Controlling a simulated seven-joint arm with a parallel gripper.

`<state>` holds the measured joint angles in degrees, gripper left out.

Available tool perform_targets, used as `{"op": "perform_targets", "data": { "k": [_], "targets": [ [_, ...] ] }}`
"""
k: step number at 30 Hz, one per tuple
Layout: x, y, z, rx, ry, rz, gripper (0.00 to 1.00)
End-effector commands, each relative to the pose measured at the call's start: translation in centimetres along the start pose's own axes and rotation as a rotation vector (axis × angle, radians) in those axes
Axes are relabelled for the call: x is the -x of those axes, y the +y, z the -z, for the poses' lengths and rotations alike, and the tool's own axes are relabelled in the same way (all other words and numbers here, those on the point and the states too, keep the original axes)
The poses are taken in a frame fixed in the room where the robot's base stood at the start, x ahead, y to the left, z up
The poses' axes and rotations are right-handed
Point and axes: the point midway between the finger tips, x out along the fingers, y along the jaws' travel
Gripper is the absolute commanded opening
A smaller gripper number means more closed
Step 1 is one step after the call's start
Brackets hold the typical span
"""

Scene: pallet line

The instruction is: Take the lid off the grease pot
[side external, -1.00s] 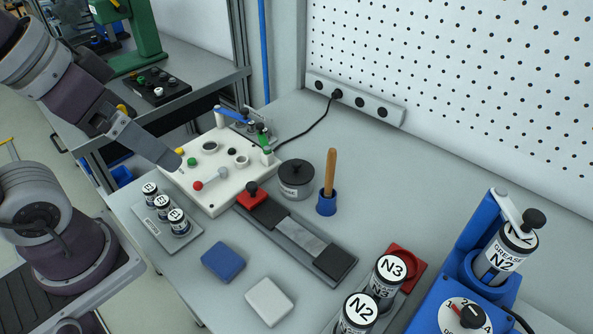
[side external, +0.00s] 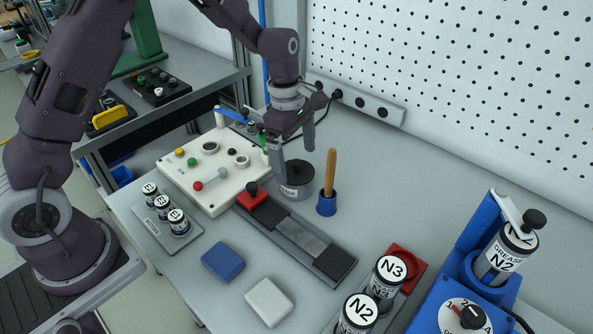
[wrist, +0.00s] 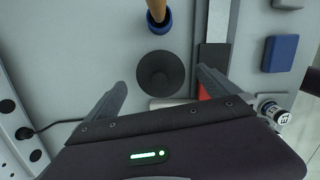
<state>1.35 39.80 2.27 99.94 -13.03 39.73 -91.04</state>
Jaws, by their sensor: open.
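In the side external view my gripper (side external: 293,165) points down above the pot, and one finger hides part of the lid and knob. In the wrist view my gripper (wrist: 161,82) is open, its two fingers spread to either side of the lid with nothing between them. I cannot tell whether a finger touches the pot.
A wooden-handled tool stands in a blue holder (side external: 326,205) close right of the pot. The white button panel (side external: 205,165) is at its left. A rail with a red block (side external: 255,205) lies in front. The power strip (side external: 355,100) is behind.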

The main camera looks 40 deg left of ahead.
Motion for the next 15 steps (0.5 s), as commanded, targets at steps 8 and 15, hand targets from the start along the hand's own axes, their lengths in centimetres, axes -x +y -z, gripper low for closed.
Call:
{"op": "perform_targets", "data": {
  "k": [8,15],
  "targets": [
    [-2.2,0.0,0.0,-0.002,0.000,-0.002,1.00],
    [-2.2,0.0,0.0,-0.002,0.000,-0.002,0.72]
  ]
}}
